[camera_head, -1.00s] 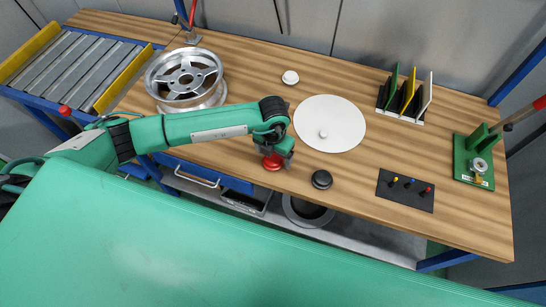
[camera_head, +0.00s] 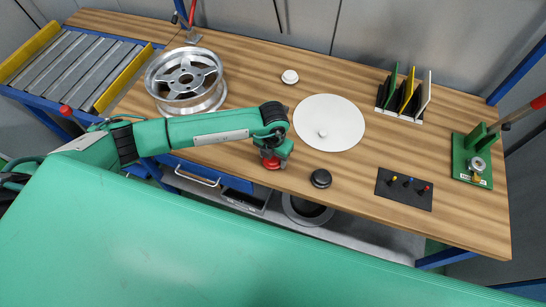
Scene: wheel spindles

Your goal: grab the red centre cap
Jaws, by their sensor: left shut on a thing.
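The red centre cap (camera_head: 271,164) is at the front part of the wooden table, under my left gripper (camera_head: 272,157). My left gripper points down and is shut on the red cap's top part. I cannot tell whether the cap still touches the table. The gripper hides part of the cap's top. My right gripper is not in view.
A black cap (camera_head: 320,178) sits to the right and a white cap (camera_head: 290,77) behind. A white disc (camera_head: 340,115) lies near the middle. A silver wheel rim (camera_head: 186,80) stands at left. A slotted rack (camera_head: 402,100), a pegged plate (camera_head: 404,188) and a green fixture (camera_head: 473,165) stand at right.

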